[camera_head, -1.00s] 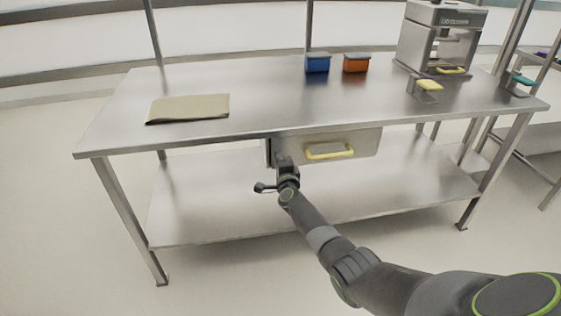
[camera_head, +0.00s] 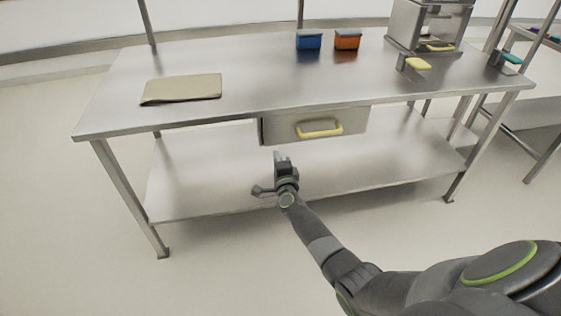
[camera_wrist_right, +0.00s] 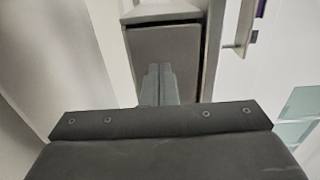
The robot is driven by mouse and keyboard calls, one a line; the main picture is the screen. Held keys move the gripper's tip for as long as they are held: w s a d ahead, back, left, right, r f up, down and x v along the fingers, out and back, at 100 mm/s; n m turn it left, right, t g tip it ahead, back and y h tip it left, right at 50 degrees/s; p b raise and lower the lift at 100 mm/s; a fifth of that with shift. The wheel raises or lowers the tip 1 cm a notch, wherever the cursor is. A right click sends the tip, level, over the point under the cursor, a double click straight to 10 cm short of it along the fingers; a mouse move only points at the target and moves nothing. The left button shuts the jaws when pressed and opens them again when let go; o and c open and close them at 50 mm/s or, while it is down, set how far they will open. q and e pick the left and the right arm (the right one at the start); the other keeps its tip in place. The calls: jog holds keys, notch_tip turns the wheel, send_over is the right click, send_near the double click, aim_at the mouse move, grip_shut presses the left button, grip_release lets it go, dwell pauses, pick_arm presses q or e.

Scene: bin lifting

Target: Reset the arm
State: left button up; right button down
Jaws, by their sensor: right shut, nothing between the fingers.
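My right arm reaches in from the lower right of the head view. Its gripper (camera_head: 282,157) is shut and empty, just below and in front of the drawer (camera_head: 275,130) under the table top. It does not touch the yellow drawer handle (camera_head: 319,128). In the right wrist view the shut fingers (camera_wrist_right: 158,85) point away from the camera, with a grey panel behind them. My left gripper is in neither view.
The steel table (camera_head: 240,60) has a lower shelf (camera_head: 200,190). On its top are a beige folded cloth (camera_head: 182,88), a blue bin (camera_head: 308,40), an orange bin (camera_head: 347,40) and a metal machine (camera_head: 405,25). The floor in front is clear.

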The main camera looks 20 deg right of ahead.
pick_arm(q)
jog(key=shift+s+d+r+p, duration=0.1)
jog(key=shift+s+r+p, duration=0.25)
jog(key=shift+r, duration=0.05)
pick_arm(e)
jog(key=v, duration=0.3)
jog(key=shift+s+r, duration=0.1)
jog(key=shift+s, duration=0.25)
jog(key=s+f+n+g+y+p, duration=0.3)
jog(key=s+f+n+g, duration=0.7)
jog(key=s+f, duration=1.55)
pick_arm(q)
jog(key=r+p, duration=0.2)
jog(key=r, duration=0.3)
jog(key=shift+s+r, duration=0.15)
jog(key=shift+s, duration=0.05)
pick_arm(e)
jog(key=s+f+n+g, duration=0.3)
jog(key=s+f+n, duration=0.2)
jog(key=s, duration=1.1)
jog(key=s+d+f+n+g, duration=0.1)
jog(key=s+f+n+g, duration=0.2)
jog(key=s, duration=1.4)
notch_tip(320, 180, down, 3)
jog(key=shift+d+r+n, duration=0.1)
jog(key=shift+d+n, duration=0.1)
jog(key=shift+n, duration=0.8)
